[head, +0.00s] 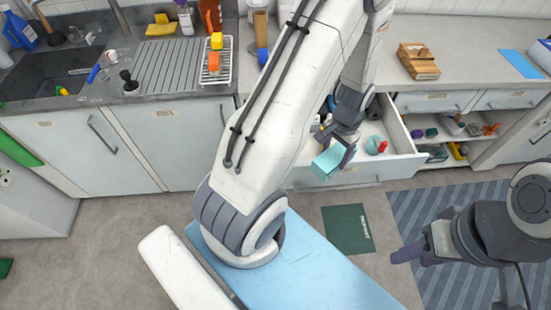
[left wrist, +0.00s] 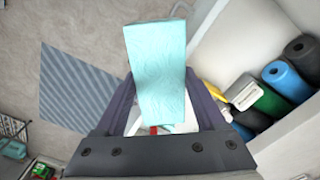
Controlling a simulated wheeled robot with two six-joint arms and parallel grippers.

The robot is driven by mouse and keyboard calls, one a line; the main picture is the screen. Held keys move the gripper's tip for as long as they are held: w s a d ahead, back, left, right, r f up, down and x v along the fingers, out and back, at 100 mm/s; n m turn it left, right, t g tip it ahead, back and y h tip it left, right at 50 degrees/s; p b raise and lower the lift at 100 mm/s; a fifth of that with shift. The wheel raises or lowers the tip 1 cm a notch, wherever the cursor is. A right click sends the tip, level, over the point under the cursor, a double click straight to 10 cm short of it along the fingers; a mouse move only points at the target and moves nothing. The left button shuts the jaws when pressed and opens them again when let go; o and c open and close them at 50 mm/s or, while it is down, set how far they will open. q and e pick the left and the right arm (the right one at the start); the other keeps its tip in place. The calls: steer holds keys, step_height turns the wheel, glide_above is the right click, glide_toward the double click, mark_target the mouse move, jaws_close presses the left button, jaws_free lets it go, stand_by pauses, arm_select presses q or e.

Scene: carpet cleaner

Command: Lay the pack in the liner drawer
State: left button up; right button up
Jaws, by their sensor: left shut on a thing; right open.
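My left gripper (head: 340,150) is shut on a light teal pack (head: 327,163). The pack shows between the two fingers in the left wrist view (left wrist: 157,65), its far end sticking out past the fingertips. In the head view it overlaps the front of an open white drawer (head: 398,150) under the counter; I cannot tell its height above it. A small red item (head: 382,147) and a teal item show inside the drawer; my arm hides part of the inside. My right gripper (head: 408,252) is open and empty, over the striped mat at right.
Blue, green and black rolls (left wrist: 285,80) lie at right in the left wrist view, beside a pale wall. An open shelf drawer (head: 455,130) holds small items at right. A green mat (head: 348,229) and a striped mat (head: 440,215) lie on the floor.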

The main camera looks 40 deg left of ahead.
arm_select(q)
steer(key=a+f+m+b, duration=0.45)
steer(key=a+b, duration=0.45)
steer(key=a, duration=0.4)
steer(key=f+m, duration=0.1)
steer(key=f, duration=0.3)
steer(key=a+f+b, duration=0.1)
steer(key=f, duration=0.3)
steer(key=a+f+m, duration=0.1)
steer(key=f, duration=0.3)
steer(key=shift+w+a+f+m+b, duration=0.15)
steer(key=shift+a+m+b, duration=0.05)
steer(key=shift+m+b, duration=0.2)
arm_select(e)
step_height(320, 180, down, 13)
steer(key=shift+r, duration=0.15)
arm_select(q)
steer(key=shift+f, duration=0.1)
steer(key=o, duration=1.4)
steer(key=shift+f, duration=0.1)
steer(key=shift+o, duration=0.2)
